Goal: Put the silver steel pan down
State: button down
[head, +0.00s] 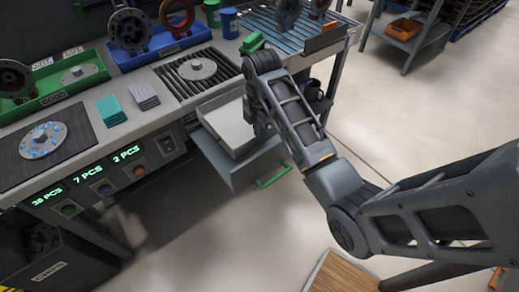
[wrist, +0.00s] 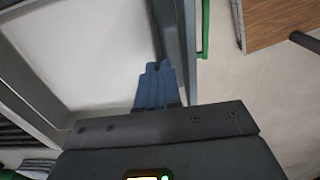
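The silver steel pan (head: 232,124) is a light grey, shallow rectangular tray. It sits in or just above the open grey drawer (head: 232,172) under the workbench; I cannot tell whether its bottom touches the drawer. My gripper (head: 258,126) points down at the pan's right side, its fingers mostly hidden behind my arm in the head view. In the wrist view the blue fingers (wrist: 157,75) are close together at the rim of the pan (wrist: 80,50) and look shut on it. The pan's pale inside looks empty.
The drawer's green handle (head: 274,176) sticks out in front. The workbench (head: 160,135) above carries green and blue bins, discs, and teal and grey stacks. A wooden-topped surface (head: 340,275) stands near my arm at the lower right. Open floor (head: 240,245) lies before the drawer.

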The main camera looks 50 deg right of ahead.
aim_at(260, 143)
jog(key=shift+f, duration=4)
jog(key=c, duration=1.3)
grip_release()
jog(key=shift+f, duration=0.1)
jog(key=shift+c, duration=0.2)
notch_tip(260, 143, up, 12)
jog(key=shift+s, duration=0.15)
